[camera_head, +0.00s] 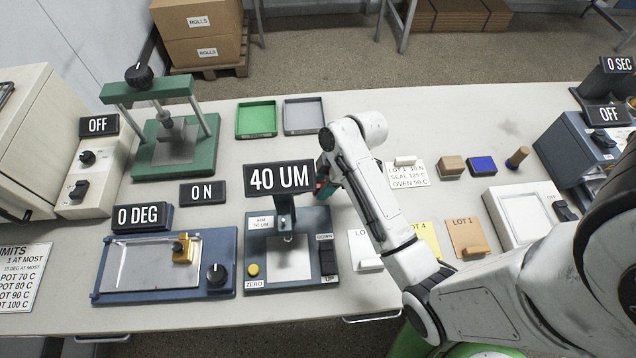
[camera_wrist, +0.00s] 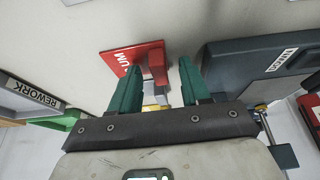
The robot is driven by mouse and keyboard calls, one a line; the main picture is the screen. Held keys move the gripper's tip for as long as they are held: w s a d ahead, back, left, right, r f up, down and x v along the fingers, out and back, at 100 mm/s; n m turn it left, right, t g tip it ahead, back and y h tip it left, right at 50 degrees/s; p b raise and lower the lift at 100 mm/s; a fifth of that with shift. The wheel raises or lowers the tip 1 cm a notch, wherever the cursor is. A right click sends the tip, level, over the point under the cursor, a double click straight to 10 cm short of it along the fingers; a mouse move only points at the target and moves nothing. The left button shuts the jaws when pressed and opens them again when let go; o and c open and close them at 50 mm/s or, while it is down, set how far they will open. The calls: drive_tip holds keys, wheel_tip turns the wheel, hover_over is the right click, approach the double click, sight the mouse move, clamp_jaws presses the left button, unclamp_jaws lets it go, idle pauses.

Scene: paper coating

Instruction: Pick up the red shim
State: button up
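The red shim (camera_wrist: 125,56) is a flat red plate with "UM" lettering and an upright red grip block (camera_wrist: 156,64). In the wrist view it lies ahead of my gripper (camera_wrist: 160,75). The two green fingers are apart, with the grip block between their tips and a visible gap to the right finger. Contact on the left side is hard to tell. In the head view my gripper (camera_head: 324,184) is low beside the gauge's right side, and my arm hides most of the shim.
The thickness gauge reading 40 UM (camera_head: 280,177) stands close to my gripper's left in the head view. Green (camera_head: 256,133) and grey (camera_head: 303,129) trays lie behind. A card (camera_head: 407,180) and several small blocks lie to the right. Bare table surrounds the trays.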

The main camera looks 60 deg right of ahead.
clamp_jaws()
drive_tip(key=shift+w+r, duration=0.1)
drive_tip(key=shift+r, duration=0.05)
idle(0.4)
